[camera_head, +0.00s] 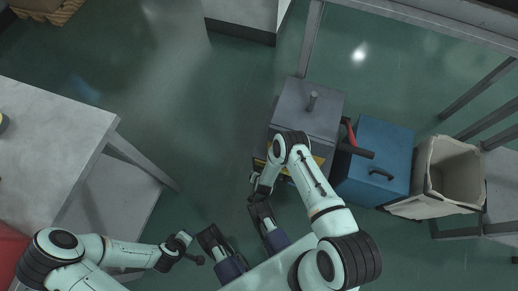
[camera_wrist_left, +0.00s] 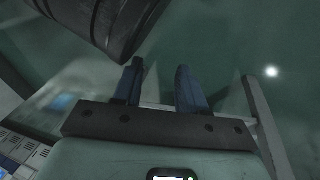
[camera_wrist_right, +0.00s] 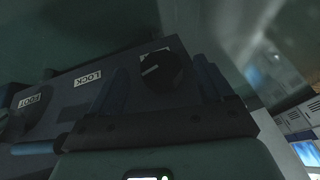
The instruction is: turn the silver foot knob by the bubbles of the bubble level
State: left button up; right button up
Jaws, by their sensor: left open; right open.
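No bubble level or clearly silver knob can be made out. My right gripper (camera_wrist_right: 160,66) is open before a dark panel (camera_wrist_right: 70,118) in the right wrist view. A black knob (camera_wrist_right: 160,70) with a white mark shows between its fingers; contact cannot be told. A LOCK label (camera_wrist_right: 88,79) is left of this knob. A FOOT label (camera_wrist_right: 36,99) is farther left, beside another dark, shadowed knob (camera_wrist_right: 16,122). In the head view, my right arm reaches to the front of a grey machine (camera_head: 293,100). My left gripper (camera_wrist_left: 160,67) is open and empty over the floor.
A blue box (camera_head: 390,145) with a handle stands right of the machine, with a dark bar with a red part (camera_head: 350,136) between them. A beige bin (camera_head: 420,203) is farther right. A grey table (camera_head: 50,130) is at left. The floor between is clear.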

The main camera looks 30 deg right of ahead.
pick_arm(q)
jog(key=shift+g, duration=0.7)
jog(key=s+f, duration=0.1)
jog(key=s, duration=0.1)
jog(key=s+f+b, duration=0.1)
jog(key=s, duration=0.1)
jog(key=shift+a+f, duration=0.15)
jog(key=shift+f, duration=0.25)
pick_arm(e)
jog(key=shift+x, duration=0.85)
jog(key=shift+c, duration=0.3)
jog(key=c, duration=1)
jog(key=shift+w+b, duration=0.15)
jog(key=shift+b, duration=0.45)
jog(key=shift+g+h, duration=0.3)
jog(key=shift+g, duration=0.1)
pick_arm(q)
jog(key=shift+s+a+f+g, duration=0.1)
jog(key=shift+s+f+g, duration=0.1)
jog(key=shift+s+f, duration=0.3)
jog(key=shift+s+f+g, duration=0.2)
jog(key=shift+s+f, duration=0.1)
jog(key=shift+s, duration=0.3)
pick_arm(e)
jog(key=o, duration=1.1)
jog(key=shift+c, duration=0.2)
